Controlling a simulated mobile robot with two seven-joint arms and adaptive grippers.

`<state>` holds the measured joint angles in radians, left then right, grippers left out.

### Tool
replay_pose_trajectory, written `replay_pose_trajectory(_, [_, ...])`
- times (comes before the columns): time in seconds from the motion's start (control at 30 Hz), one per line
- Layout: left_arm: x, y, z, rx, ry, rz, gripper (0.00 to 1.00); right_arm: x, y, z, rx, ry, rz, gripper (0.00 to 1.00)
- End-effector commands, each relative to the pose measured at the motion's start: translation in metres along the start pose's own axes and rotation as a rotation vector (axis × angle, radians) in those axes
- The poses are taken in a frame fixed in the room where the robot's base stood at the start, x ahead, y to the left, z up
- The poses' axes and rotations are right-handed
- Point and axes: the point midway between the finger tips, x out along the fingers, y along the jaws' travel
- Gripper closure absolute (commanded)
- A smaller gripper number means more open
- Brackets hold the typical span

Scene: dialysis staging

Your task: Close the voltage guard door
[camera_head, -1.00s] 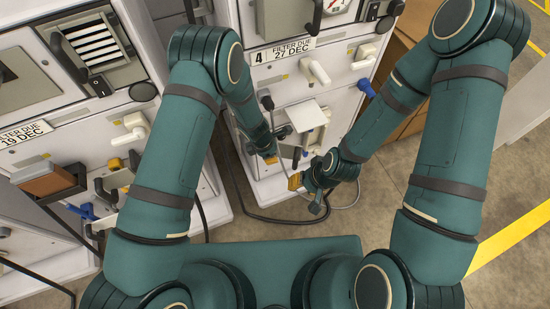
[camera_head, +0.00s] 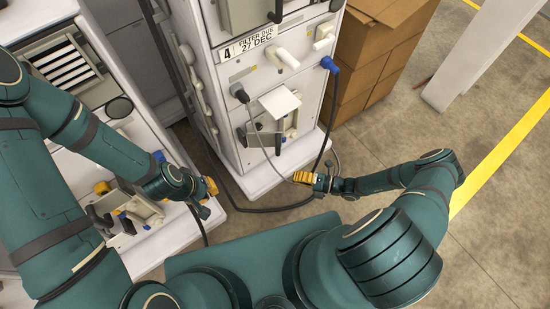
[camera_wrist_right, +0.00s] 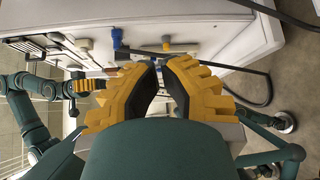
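The machine labelled 4 (camera_head: 222,82) stands at the centre of the head view. On its lower front, a white flap (camera_head: 280,102) stands out from a small compartment with a dark handle beside it. I cannot confirm from any marking that this flap is the voltage guard door. My right gripper (camera_head: 303,178) is low, in front of and apart from this machine; in the wrist view its yellow fingers (camera_wrist_right: 160,64) meet or nearly meet at the tips, with nothing seen between them. My left gripper (camera_head: 210,187) is left of it, near the neighbouring machine's lower front; its opening is unclear.
Grey and black cables (camera_head: 262,209) run from the machine down to the floor. The left machine (camera_head: 108,165) has another compartment low down. Cardboard boxes (camera_head: 362,60) stand behind at the right.

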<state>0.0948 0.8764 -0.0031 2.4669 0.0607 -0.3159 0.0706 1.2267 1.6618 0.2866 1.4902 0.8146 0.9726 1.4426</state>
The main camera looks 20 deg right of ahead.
Motion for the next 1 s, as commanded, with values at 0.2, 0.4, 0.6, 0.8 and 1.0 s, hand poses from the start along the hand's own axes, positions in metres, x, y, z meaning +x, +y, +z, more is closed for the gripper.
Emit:
replay_pose_trajectory(0.2, [-0.011,0.002,0.008,0.105,0.013,0.033,1.00,-0.017,-0.009,0.015,0.141,-0.149,0.067,1.00])
replay_pose_trajectory(0.4, [-0.012,0.002,0.008,0.106,0.013,0.033,1.00,0.006,-0.007,0.018,0.143,-0.148,0.071,1.00])
replay_pose_trajectory(0.6, [-0.011,0.002,0.008,0.105,0.012,0.033,1.00,0.045,-0.005,0.023,0.141,-0.145,0.071,1.00])
replay_pose_trajectory(0.8, [-0.011,0.002,0.008,0.104,0.012,0.032,1.00,0.083,-0.003,0.029,0.140,-0.145,0.069,1.00])
replay_pose_trajectory(1.0, [-0.005,0.000,0.007,0.104,0.015,0.032,1.00,0.083,-0.008,0.057,0.137,-0.145,0.066,1.00])
